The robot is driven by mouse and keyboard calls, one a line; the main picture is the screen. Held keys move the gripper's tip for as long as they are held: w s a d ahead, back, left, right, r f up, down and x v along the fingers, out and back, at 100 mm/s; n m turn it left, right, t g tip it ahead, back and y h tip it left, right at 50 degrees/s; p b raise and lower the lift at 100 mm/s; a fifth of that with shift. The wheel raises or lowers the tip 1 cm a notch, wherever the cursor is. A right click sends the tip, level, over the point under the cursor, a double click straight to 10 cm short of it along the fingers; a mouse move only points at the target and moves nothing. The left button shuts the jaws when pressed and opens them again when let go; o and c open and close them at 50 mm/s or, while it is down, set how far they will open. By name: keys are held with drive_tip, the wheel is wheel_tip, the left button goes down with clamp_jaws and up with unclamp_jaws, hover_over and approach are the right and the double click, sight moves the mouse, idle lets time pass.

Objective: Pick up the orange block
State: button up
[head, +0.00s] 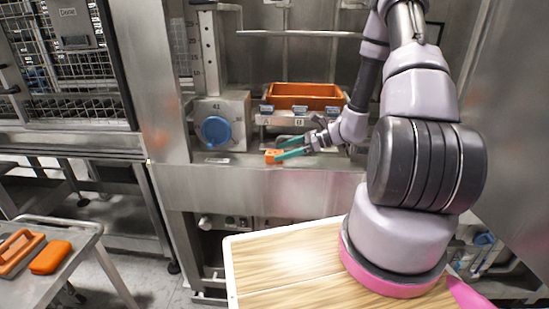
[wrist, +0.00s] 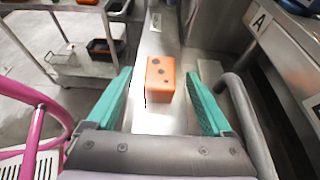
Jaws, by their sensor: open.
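The orange block (wrist: 160,78) has dark round spots and sits on a bare steel ledge in the wrist view. It also shows in the head view (head: 271,157) at the tips of my gripper, above the front steel ledge. My gripper (wrist: 159,72) is open, with one teal finger on each side of the block in the picture and a visible gap to both sides. In the head view my gripper (head: 279,150) reaches left along the ledge. I cannot tell how far the fingers are above the ledge.
An orange bin (head: 305,90) stands behind the gripper, above labels A and B. A blue knob (head: 215,131) is on the panel to the left. A cart (head: 75,236) at lower left carries orange items. A grey curved bar (wrist: 250,120) runs close to the right finger.

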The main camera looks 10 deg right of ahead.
sight(275, 152)
drive_tip(key=x, duration=0.3)
drive_tip(key=shift+a, duration=0.1)
clamp_jaws()
drive_tip(key=shift+r, duration=0.1)
wheel_tip(275, 152, up, 10)
drive_tip(key=shift+f, duration=0.1)
idle(0.5)
